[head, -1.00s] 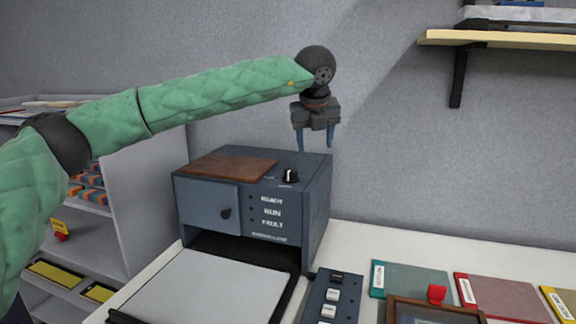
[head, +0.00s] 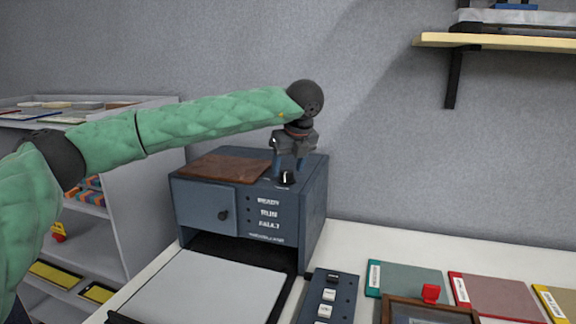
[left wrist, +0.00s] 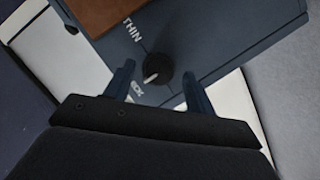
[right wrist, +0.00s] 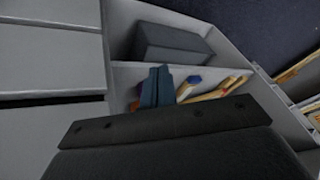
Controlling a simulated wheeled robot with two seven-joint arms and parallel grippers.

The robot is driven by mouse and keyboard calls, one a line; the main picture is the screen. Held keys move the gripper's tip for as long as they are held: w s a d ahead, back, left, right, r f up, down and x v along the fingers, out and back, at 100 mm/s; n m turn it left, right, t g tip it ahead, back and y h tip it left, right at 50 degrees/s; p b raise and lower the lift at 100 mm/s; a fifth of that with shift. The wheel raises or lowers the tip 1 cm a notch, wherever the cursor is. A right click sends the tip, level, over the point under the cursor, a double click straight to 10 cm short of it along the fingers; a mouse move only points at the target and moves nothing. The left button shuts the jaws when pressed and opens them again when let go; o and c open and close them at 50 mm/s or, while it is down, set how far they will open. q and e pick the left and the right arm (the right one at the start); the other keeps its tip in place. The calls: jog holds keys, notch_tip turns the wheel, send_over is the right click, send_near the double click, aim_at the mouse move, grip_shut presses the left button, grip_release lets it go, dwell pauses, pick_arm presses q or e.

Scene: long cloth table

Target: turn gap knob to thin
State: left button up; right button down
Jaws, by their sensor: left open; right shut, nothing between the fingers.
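The gap knob (head: 287,178) is a black round knob with a white pointer on top of the dark blue-grey machine (head: 311,205). In the left wrist view the knob (left wrist: 157,68) lies ahead of and between the fingertips, with its pointer toward the lower left. The word THIN is printed above left of it, and a second, partly hidden label is below left. My left gripper (head: 288,172) is open, pointing down just over the knob, one finger to each side; I cannot tell if they touch it. My right gripper (right wrist: 163,70) is shut and empty, seen only in the right wrist view.
A brown wooden plate (head: 225,167) lies on the machine's top, left of the knob. A grey bed (head: 215,290) extends in front. A button panel (head: 328,296) and coloured folders (head: 500,295) lie at right. My right gripper faces shelf compartments (right wrist: 120,75) with pens.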

pick_arm(q)
jog(key=shift+w+a+f, duration=0.1)
jog(key=shift+w+f, duration=0.1)
jog(key=shift+f, duration=0.25)
jog(key=c, duration=1)
jog(key=shift+o, duration=0.2)
